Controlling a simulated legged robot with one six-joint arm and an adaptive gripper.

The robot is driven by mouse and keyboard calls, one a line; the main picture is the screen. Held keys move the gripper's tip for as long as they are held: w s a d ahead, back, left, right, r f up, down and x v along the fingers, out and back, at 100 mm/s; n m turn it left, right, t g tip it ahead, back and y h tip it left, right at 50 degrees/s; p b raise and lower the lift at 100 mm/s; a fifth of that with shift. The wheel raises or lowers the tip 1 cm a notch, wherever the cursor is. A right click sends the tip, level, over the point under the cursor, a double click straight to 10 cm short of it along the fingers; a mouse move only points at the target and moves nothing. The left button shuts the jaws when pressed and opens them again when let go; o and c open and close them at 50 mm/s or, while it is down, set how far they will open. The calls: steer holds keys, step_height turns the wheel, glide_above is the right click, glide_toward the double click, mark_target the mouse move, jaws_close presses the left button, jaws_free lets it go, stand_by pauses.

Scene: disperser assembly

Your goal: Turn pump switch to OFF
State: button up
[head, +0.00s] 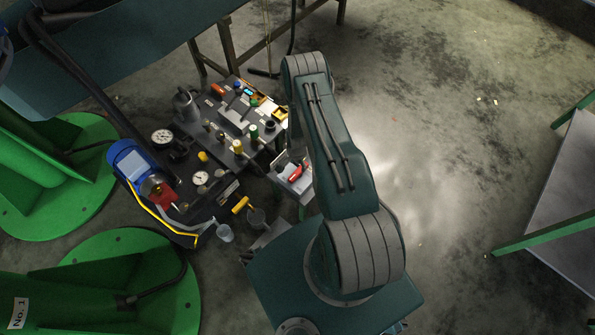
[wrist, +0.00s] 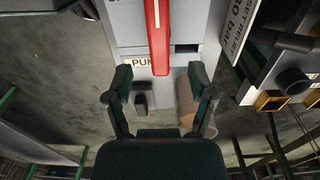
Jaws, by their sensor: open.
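A red handle (wrist: 157,38) stands on a light grey panel (wrist: 190,15) at the top middle of the wrist view. A small dark knob or latch (wrist: 141,98) is under the label. My gripper (wrist: 160,82) is open and empty, its fingers either side of the handle's near end and apart from it. In the head view the red handle (head: 295,174) shows on a grey box just left of my arm; my gripper is hidden there.
A black panel with gauges, valves and coloured knobs (head: 232,130) lies left of my arm. A blue device (head: 130,162) with a yellow cable is further left. Green stands (head: 130,270) fill the lower left. The floor right of my arm (head: 450,130) is clear.

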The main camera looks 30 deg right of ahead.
mark_target(299, 171)
steer(key=f, duration=0.5)
steer(key=shift+d+f, duration=0.25)
steer(key=shift+d, duration=0.1)
steer(key=shift+a+f, duration=0.2)
steer(key=shift+f, duration=0.5)
steer(key=shift+c, duration=0.3)
steer(key=shift+d, duration=0.1)
jaws_close()
